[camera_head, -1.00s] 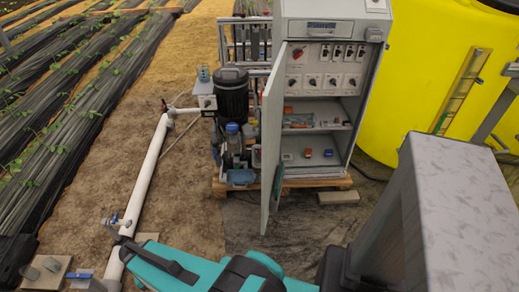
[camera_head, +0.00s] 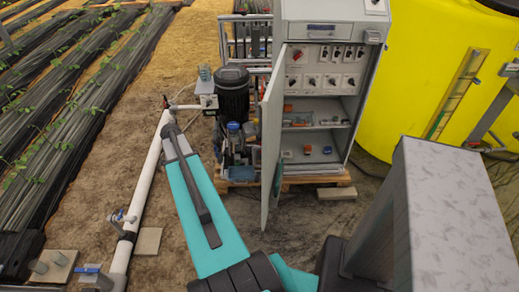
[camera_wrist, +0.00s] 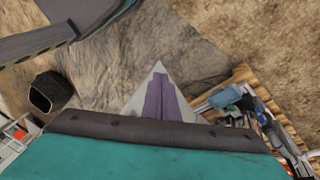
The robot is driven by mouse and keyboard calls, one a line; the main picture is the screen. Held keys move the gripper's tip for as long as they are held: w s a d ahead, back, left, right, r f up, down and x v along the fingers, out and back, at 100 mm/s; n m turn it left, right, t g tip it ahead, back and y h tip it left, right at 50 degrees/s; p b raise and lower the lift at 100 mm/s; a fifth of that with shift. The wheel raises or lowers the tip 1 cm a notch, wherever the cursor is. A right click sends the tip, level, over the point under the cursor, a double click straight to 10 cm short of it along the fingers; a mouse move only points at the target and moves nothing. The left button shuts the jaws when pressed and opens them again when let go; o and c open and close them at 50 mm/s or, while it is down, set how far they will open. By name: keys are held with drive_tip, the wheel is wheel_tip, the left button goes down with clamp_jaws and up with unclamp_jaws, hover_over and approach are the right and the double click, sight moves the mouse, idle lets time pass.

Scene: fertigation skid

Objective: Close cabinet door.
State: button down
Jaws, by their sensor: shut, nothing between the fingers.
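The grey control cabinet (camera_head: 319,50) stands beyond my arm in the head view, its interior exposed. Its cabinet door (camera_head: 271,150) stands wide open on the left side, seen nearly edge-on, swung toward me. My gripper is not clear in the head view. In the wrist view my gripper (camera_wrist: 163,80) shows as two purple fingers, shut, with nothing between them. A pale grey pointed surface beside the fingers looks like the door; I cannot tell whether they touch it.
A black-topped pump (camera_head: 232,95) stands left of the door. A wooden pallet (camera_wrist: 240,78) lies below. A white pipe (camera_head: 146,195) runs along the left. A yellow tank (camera_head: 425,60) is at the right. A paving block (camera_head: 337,193) lies before the cabinet.

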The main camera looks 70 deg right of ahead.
drive_tip(key=s+d+r+m+p, duration=0.2)
drive_tip(key=s+d+r+m, duration=0.7)
drive_tip(key=d+r, duration=0.6)
drive_tip(key=s+d, duration=0.1)
drive_tip(key=s, duration=0.1)
drive_tip(key=shift+s+r+m, duration=0.3)
drive_tip(key=shift+r, duration=0.1)
drive_tip(key=shift+f, duration=0.15)
drive_tip(key=s+f+p, duration=0.4)
drive_tip(key=s+f, duration=0.3)
drive_tip(key=f, duration=0.2)
drive_tip(key=shift+s+d+p, duration=0.3)
drive_tip(key=shift+s+d, duration=0.05)
drive_tip(key=shift+d, duration=0.1)
